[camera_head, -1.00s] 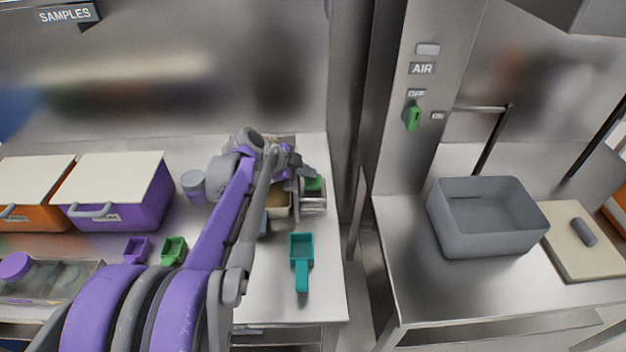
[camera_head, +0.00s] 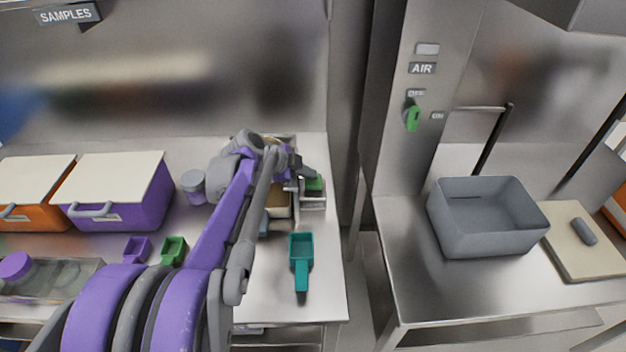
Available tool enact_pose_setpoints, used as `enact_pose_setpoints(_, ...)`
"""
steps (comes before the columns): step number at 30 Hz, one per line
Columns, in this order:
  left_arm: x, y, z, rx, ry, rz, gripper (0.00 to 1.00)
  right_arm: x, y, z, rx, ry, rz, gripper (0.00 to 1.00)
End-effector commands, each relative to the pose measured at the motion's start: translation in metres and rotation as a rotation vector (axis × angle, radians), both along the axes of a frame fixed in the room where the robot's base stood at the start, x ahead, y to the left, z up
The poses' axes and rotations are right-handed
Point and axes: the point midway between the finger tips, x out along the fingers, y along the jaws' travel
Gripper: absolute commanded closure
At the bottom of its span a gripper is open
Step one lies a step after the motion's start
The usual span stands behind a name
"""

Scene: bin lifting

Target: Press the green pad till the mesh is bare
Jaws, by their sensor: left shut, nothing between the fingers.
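The green pad (camera_head: 314,183) shows at the right side of a small device (camera_head: 312,203) near the back right of the left bench. My left gripper (camera_head: 306,174) is shut and empty, its tips right at the pad's upper edge; I cannot tell whether they touch it. My left arm covers much of the device. A tan surface (camera_head: 279,203) shows beside the arm; whether it is the mesh or material lying on it I cannot tell. My right gripper is not in view.
A teal scoop (camera_head: 301,260) lies in front of the device. A purple cup (camera_head: 137,249) and a green cup (camera_head: 174,250) stand left of my arm. A purple box (camera_head: 120,205) and an orange box stand farther left. A grey bin (camera_head: 487,218) stands on the right bench.

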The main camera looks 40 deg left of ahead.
Motion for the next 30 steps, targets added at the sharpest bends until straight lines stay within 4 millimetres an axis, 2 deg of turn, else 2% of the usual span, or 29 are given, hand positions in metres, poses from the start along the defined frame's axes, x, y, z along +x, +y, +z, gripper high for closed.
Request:
enact_pose_setpoints(3,-0.002,-0.001,-0.008,0.004,0.008,-0.007,1.0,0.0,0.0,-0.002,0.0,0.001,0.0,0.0)
enact_pose_setpoints(30,-0.002,-0.005,-0.02,0.002,0.012,-0.014,1.0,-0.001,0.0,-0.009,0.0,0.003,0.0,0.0)
